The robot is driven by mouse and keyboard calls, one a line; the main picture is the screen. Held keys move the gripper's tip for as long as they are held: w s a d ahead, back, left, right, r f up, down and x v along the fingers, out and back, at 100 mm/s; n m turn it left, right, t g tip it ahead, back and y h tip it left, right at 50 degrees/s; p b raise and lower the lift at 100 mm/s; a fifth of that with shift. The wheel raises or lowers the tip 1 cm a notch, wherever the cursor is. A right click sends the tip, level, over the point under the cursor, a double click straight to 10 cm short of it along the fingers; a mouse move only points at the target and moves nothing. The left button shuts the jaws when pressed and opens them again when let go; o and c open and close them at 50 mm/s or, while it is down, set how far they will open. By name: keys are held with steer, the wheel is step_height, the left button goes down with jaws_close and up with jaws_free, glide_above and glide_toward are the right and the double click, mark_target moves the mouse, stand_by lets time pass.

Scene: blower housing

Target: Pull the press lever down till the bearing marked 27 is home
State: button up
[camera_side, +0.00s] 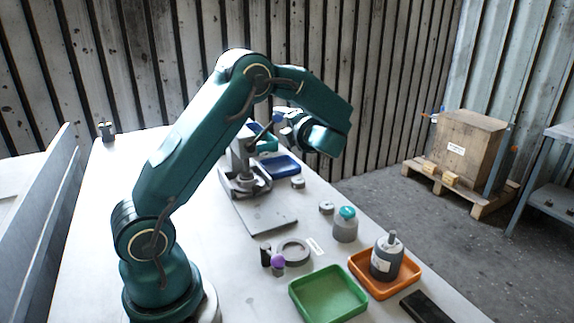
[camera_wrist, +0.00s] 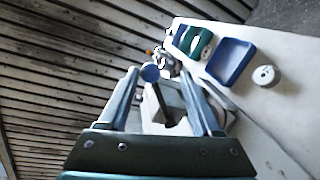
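The grey press (camera_side: 243,168) stands on the bench behind my arm, and part of it shows between my fingers in the wrist view (camera_wrist: 163,108). Its dark lever (camera_side: 263,129) slants up to a blue knob (camera_wrist: 150,73). My gripper (camera_wrist: 158,72) is open, its two fingers well apart. The knob appears between them, nearer the left fingertip; whether it touches is unclear. In the side view my gripper (camera_side: 280,119) is beside the lever's upper end, partly hidden by my wrist. I cannot make out a bearing marked 27; the inside of the press is hidden.
A blue tray (camera_side: 281,166) and small grey discs (camera_side: 298,182) lie right of the press.

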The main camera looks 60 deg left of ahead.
steer(key=d, duration=0.4)
steer(key=shift+s+d+r, duration=0.1)
steer(key=shift+s+r, duration=0.05)
steer(key=shift+r, duration=0.25)
steer(key=s+r+n, duration=0.3)
steer(key=r, duration=0.2)
steer(key=s+d+f+n+h, duration=0.3)
steer(key=s+d+n+h, duration=0.3)
steer(key=s+d+n, duration=0.15)
steer(key=s+d+f+n+t+h, duration=0.2)
steer(key=d+n+h, duration=0.3)
steer(key=d+n, duration=0.3)
steer(key=s+d+f+n+t+h, duration=0.2)
steer(key=d+n+h, duration=0.3)
steer(key=d+n, duration=0.4)
steer(key=s+f+n, duration=0.1)
steer(key=n, duration=0.5)
steer(key=shift+s, duration=0.35)
